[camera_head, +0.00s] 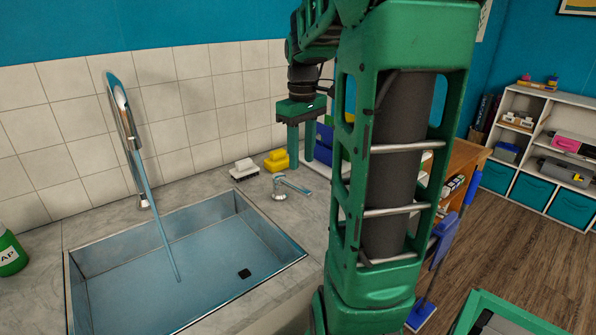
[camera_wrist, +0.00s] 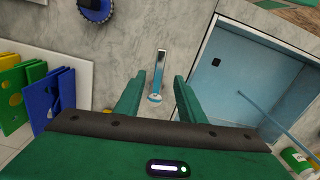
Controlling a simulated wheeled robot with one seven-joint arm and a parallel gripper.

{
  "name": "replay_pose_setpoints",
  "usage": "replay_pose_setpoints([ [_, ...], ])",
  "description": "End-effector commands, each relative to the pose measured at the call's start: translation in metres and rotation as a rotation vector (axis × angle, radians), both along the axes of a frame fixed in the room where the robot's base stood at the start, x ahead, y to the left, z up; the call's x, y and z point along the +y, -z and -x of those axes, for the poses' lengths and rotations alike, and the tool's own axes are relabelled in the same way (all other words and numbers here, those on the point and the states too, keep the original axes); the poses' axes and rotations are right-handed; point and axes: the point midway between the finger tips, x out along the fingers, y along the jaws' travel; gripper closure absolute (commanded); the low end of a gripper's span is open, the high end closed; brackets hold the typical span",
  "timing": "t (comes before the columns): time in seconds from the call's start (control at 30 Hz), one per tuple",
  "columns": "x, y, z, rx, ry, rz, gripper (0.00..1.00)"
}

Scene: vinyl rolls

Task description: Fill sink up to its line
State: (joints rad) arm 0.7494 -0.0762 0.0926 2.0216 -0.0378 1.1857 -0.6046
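The sink (camera_head: 190,215) is set in the grey counter at the left of the head view; it also shows in the wrist view (camera_wrist: 270,35). A tall chrome faucet (camera_head: 124,120) pours a thin blue stream (camera_head: 160,222) into it. The basin floor looks bluish; I cannot tell the water depth or see a fill line. A dark square drain (camera_head: 244,273) shows through. The chrome tap lever (camera_head: 290,184) stands right of the sink. My gripper (camera_head: 301,148) is open and empty above the counter. In the wrist view the lever (camera_wrist: 157,75) appears between its fingers, with no contact visible.
A white brush (camera_head: 244,170) and a yellow brush (camera_head: 277,160) lie behind the lever, near the tiled wall. A green soap bottle (camera_head: 10,252) stands left of the sink. A rack of coloured boards (camera_wrist: 45,98) is left in the wrist view.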

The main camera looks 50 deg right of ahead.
Motion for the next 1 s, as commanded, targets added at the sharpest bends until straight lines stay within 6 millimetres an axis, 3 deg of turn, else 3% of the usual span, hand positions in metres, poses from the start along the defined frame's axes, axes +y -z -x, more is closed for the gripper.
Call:
replay_pose_setpoints([
  [0.23,0.000,-0.021,0.000,0.000,0.001,0.000,0.64],
  [1.0,0.000,-0.022,0.000,0.000,0.001,0.000,0.64],
])
